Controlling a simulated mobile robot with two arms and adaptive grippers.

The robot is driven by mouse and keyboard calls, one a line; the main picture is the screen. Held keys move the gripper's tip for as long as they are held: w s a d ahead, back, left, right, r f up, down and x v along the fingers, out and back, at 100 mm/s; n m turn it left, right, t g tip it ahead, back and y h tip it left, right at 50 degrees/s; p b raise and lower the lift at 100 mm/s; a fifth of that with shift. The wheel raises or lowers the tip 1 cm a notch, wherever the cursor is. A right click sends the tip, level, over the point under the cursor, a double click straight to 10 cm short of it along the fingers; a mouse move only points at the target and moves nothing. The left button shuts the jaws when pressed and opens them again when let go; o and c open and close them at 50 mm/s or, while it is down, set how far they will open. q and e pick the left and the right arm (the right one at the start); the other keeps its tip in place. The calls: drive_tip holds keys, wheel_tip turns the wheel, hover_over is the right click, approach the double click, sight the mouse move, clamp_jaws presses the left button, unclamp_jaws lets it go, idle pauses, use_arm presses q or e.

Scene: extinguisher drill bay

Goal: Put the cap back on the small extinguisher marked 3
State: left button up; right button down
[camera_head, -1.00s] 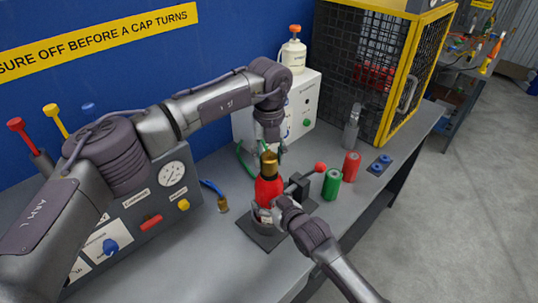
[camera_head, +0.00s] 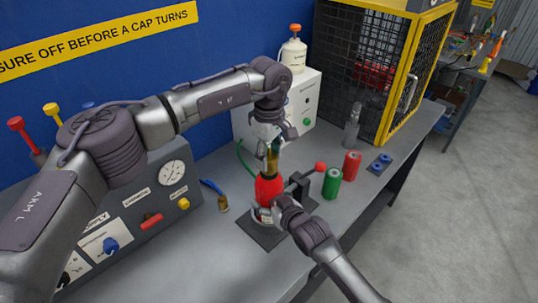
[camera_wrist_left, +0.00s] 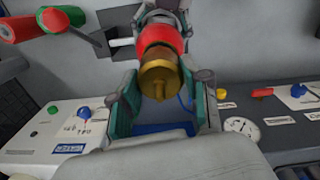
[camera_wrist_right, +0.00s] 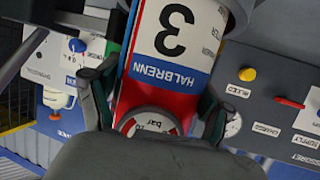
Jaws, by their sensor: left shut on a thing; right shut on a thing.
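The small red extinguisher (camera_head: 268,186) stands upright on a dark base plate (camera_head: 262,240). Its label with the 3 (camera_wrist_right: 174,32) shows upside down in the right wrist view. A brass cap (camera_head: 273,160) is at the top of the extinguisher; it also shows in the left wrist view (camera_wrist_left: 160,78). I cannot tell whether it is screwed down. My left gripper (camera_head: 272,150) is above the extinguisher and shut on the cap from above. My right gripper (camera_head: 272,215) is shut on the lower body of the extinguisher, near its pressure gauge (camera_wrist_right: 150,122).
A lever with a red knob (camera_head: 320,167) stands just right of the extinguisher. Green (camera_head: 332,184) and red (camera_head: 351,165) cylinders stand beyond it. A blue hose with a brass end (camera_head: 223,204) lies left, by the control panel (camera_head: 150,215). A yellow-framed cage (camera_head: 385,75) stands behind.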

use_arm(q)
drive_tip(key=m, duration=0.9)
drive_tip(key=shift+w+m, duration=0.1)
drive_tip(key=shift+m, duration=0.2)
drive_tip(key=m, duration=0.7)
drive_tip(key=shift+m, duration=0.4)
drive_tip(key=o, duration=1.3)
